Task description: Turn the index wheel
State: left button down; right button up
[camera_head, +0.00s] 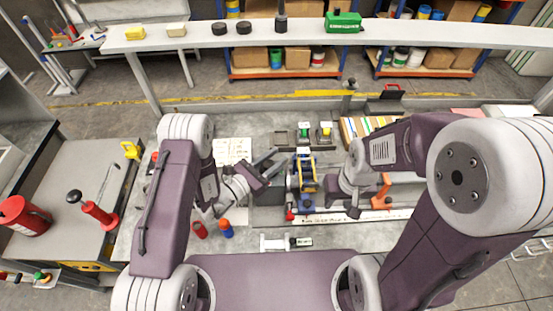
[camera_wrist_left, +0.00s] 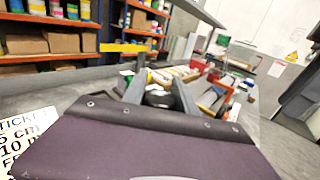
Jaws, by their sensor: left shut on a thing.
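A blue and yellow fixture (camera_head: 306,180) stands on the bench in the middle of the head view. My left gripper (camera_head: 276,161) reaches its left side from the left. In the left wrist view a dark round part, which looks like the index wheel (camera_wrist_left: 160,98), sits between the fingers of my left gripper (camera_wrist_left: 160,88), which is shut on it. In the head view the fingers and fixture hide most of this wheel. My right gripper (camera_head: 353,208) hangs just right of the fixture, apart from the wheel; its finger gap is not clear.
A red cup-like item (camera_head: 200,230) and a blue bottle with an orange top (camera_head: 226,229) stand at the front left of the bench. An orange tool (camera_head: 382,192) lies beside my right gripper. A raised shelf (camera_head: 300,38) crosses the back.

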aim_at(265, 167)
dwell(0.5)
pick_arm(q)
jog(key=c, duration=1)
grip_release()
jog(key=shift+s+a, duration=0.1)
jog(key=shift+a, duration=0.1)
jog(key=b+v, duration=0.3)
jog(key=v, duration=0.5)
jog(key=shift+s, duration=0.1)
jog(key=shift+s+a, duration=0.15)
jog(key=shift+s, duration=0.1)
jog(key=shift+r, duration=0.1)
jog(key=shift+c, duration=0.2)
